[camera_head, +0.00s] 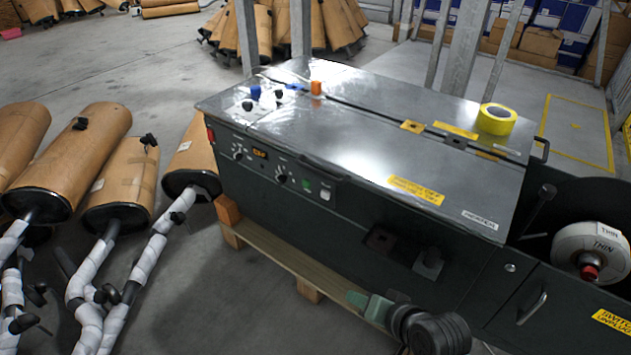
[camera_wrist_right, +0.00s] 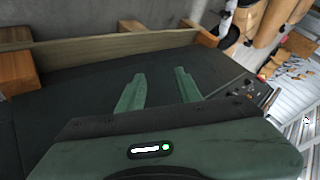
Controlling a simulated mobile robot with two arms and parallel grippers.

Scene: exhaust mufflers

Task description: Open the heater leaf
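The heater leaf (camera_head: 400,152) is the shiny metal top panel of a dark machine (camera_head: 350,222), with a "HEATER" label (camera_head: 480,219) near its front right corner. It lies flat and closed. A dark strip (camera_head: 326,169) runs along its front edge. My right gripper (camera_head: 367,303) is low in front of the machine's front face, below the leaf and apart from its edge. In the right wrist view its two green fingers (camera_wrist_right: 158,90) are spread with nothing between them, above the dark front face (camera_wrist_right: 85,92). My left gripper is not in view.
A yellow tape roll (camera_head: 495,119) sits on the machine's top at the back right. Coloured knobs (camera_head: 256,91) stand at the left. A white reel (camera_head: 590,250) is at the right. Wrapped mufflers (camera_head: 125,180) crowd the left floor. A wooden pallet (camera_head: 285,265) lies underneath.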

